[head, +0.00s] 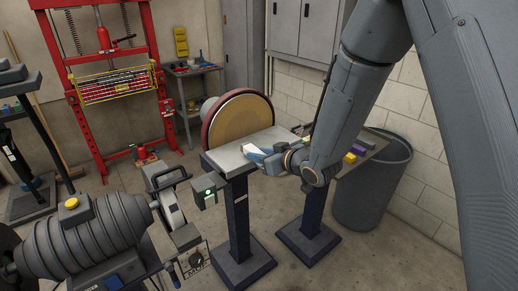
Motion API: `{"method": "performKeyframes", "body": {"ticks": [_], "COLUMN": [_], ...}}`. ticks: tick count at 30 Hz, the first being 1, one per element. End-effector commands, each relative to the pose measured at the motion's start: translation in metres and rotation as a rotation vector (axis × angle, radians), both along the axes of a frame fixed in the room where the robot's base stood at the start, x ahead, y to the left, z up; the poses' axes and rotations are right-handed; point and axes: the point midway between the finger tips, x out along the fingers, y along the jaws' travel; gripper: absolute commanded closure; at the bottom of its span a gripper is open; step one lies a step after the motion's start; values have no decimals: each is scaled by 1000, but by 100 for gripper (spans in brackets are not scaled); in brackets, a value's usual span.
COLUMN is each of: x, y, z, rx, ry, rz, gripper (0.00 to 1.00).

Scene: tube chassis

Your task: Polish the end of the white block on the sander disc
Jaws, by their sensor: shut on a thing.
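The sander disc (243,122) is a round tan face in a dark red rim, standing upright behind a flat grey work table (228,160) on a dark pedestal. My gripper (268,156) reaches in from the right over the table's right part. It is shut on the white block (256,150), whose pale end sticks out toward the left, near the disc. I cannot tell whether the block touches the disc or the table. The fingers and wrist hide part of the block. A small box with a lit green button (208,192) hangs at the table's front left.
A side stand with coloured blocks (360,150) is at right, partly behind my arm, beside a grey bin (378,190). A grinder-like machine (95,240) stands front left. A red press (105,75) and small bench (190,70) are behind. Floor between is open.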

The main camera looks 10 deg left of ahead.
Motion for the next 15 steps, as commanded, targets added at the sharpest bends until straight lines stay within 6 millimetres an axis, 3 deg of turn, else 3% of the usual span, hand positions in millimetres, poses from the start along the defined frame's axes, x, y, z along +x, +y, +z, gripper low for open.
{"method": "performKeyframes", "body": {"ticks": [15], "x": [22], "y": [45], "z": [-9], "rx": [2], "ry": [-3], "rz": [21], "gripper": [96]}}
